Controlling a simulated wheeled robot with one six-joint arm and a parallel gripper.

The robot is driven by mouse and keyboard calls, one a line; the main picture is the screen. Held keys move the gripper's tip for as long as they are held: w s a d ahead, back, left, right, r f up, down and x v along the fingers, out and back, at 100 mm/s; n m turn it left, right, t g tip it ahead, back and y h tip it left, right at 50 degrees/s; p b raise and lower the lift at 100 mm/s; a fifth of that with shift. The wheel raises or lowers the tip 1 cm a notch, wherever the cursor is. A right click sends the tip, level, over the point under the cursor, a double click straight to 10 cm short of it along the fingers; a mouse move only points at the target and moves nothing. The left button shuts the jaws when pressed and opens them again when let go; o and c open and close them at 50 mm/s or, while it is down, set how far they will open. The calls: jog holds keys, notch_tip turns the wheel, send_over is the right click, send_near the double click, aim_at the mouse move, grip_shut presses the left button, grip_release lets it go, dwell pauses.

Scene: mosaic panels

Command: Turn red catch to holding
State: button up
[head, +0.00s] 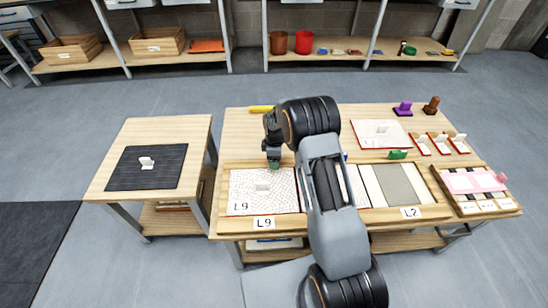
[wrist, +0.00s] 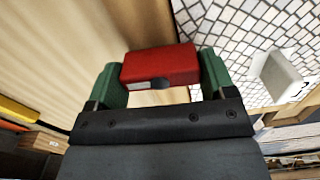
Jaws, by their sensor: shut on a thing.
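The red catch (wrist: 160,65) is a small red block with a dark round spot on its near face. In the wrist view it sits between the two green fingers of my gripper (wrist: 162,72), which is shut on it. In the head view my gripper (head: 273,162) is low at the back edge of the white mosaic panel marked L9 (head: 245,201); the catch is hidden there. The mosaic panel also shows at the right of the wrist view (wrist: 265,28). I cannot tell whether the catch stands at holding.
A pale handle (head: 262,187) stands up from the L9 panel, close to my gripper. A yellow object (head: 261,108) lies behind on the wooden bench. A side table (head: 190,135) with a dark mat (head: 125,175) stands at the left. Floor between table and bench is narrow.

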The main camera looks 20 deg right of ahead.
jog(key=shift+n, duration=0.8)
jog(key=o, duration=0.9)
notch_tip(320, 180, up, 14)
jog(key=shift+f+p, duration=0.1)
jog(key=shift+p, duration=1.1)
